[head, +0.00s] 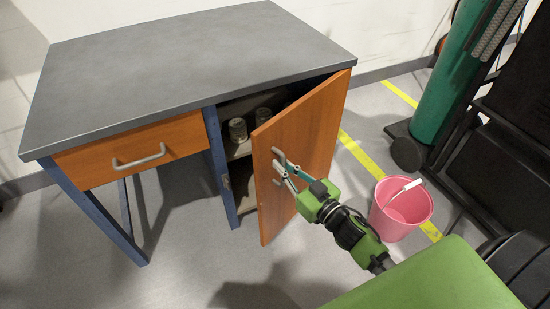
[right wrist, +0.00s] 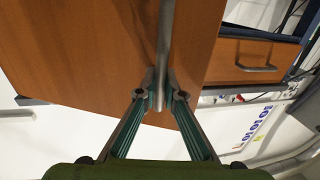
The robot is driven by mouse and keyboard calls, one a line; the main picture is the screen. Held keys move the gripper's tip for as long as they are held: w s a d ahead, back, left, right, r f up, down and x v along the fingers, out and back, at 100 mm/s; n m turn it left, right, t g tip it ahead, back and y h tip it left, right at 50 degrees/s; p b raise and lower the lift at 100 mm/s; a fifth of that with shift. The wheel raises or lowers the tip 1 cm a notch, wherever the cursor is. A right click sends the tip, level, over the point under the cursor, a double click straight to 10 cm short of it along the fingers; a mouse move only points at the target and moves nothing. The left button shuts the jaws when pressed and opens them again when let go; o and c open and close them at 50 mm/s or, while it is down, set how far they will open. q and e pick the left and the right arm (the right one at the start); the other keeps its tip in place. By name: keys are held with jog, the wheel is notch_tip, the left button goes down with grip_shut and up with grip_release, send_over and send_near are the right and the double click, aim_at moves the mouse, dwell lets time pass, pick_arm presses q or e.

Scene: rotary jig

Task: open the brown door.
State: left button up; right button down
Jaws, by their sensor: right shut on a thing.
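The brown door (head: 318,135) of the desk's cupboard stands partly open, swung outward from its right side, with the dark interior showing behind it. Its grey bar handle (head: 279,156) is on the door's front near the free edge. My right gripper (head: 284,172) reaches in from the lower right and is shut on the handle. In the right wrist view the fingers (right wrist: 160,92) close around the handle (right wrist: 164,45), with the brown door (right wrist: 75,45) behind. My left gripper is not in view.
The desk has a grey top (head: 190,60) and an orange-brown drawer (head: 185,137) left of the cupboard. Several jars (head: 238,130) stand on the cupboard shelf. A pink bucket (head: 388,222) and a green cylinder (head: 447,80) stand to the right. The floor before the desk is clear.

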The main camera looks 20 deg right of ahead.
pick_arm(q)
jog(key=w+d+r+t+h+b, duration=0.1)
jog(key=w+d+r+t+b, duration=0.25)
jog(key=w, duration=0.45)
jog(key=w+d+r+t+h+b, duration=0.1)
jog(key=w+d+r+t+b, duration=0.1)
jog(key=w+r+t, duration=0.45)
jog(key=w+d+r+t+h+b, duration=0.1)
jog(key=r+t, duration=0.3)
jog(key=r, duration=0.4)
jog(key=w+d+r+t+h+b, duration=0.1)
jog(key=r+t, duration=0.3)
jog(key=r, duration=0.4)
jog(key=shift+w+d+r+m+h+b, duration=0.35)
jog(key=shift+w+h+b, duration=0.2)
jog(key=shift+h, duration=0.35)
pick_arm(e)
jog(key=s+d+n+g+y, duration=0.3)
jog(key=s+d+y, duration=0.2)
jog(key=s+d, duration=0.4)
jog(key=s+d+n+g+y, duration=0.3)
jog(key=s+d, duration=0.6)
jog(key=d, duration=1.1)
jog(key=shift+s+d+n+y, duration=0.15)
jog(key=shift+n+y, duration=0.55)
jog(key=shift+y, duration=0.2)
